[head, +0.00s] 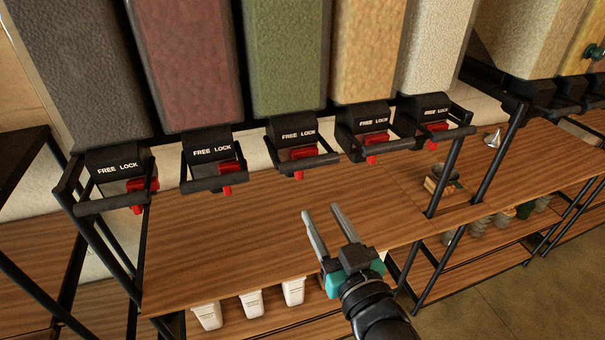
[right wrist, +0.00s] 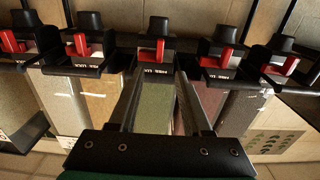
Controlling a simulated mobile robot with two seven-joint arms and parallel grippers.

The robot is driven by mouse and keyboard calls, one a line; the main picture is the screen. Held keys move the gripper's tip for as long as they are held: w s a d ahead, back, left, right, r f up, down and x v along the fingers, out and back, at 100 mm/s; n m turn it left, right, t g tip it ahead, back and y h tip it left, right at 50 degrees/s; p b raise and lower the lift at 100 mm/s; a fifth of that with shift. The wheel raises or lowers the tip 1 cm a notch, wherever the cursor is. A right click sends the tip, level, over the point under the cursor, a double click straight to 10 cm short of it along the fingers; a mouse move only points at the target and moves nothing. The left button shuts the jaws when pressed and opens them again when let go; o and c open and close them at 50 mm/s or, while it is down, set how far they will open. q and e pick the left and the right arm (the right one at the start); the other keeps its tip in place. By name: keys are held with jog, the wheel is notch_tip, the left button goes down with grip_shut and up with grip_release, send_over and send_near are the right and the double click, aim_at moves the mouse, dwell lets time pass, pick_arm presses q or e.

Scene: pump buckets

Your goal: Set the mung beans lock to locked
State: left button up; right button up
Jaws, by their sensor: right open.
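The mung beans seem to be the green fill in the middle clear bin (head: 285,50). Below it is a black dispenser (head: 293,130) marked FREE LOCK, with a red lever (head: 302,153) under the label. Which word the lever points to I cannot tell. My right gripper (head: 322,212) is open and empty, below and in front of this dispenser, apart from it. In the right wrist view, the red lever (right wrist: 157,50) of the middle dispenser shows between and beyond the open fingers, with its label upside down. My left gripper is not in view.
Similar dispensers with red levers stand on both sides, under the dark red bin (head: 188,60) and the yellow bin (head: 367,50). Black bars frame each outlet. The wooden shelf (head: 220,250) below is clear; white cups (head: 250,303) stand beneath it. A scale (head: 443,180) is at right.

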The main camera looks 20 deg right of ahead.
aim_at(301, 173)
jog(key=w, duration=0.5)
jog(key=w+p, duration=0.1)
jog(key=w, duration=0.5)
jog(key=shift+w+a, duration=0.2)
jog(key=shift+w, duration=0.1)
grip_shut()
dwell(1.1)
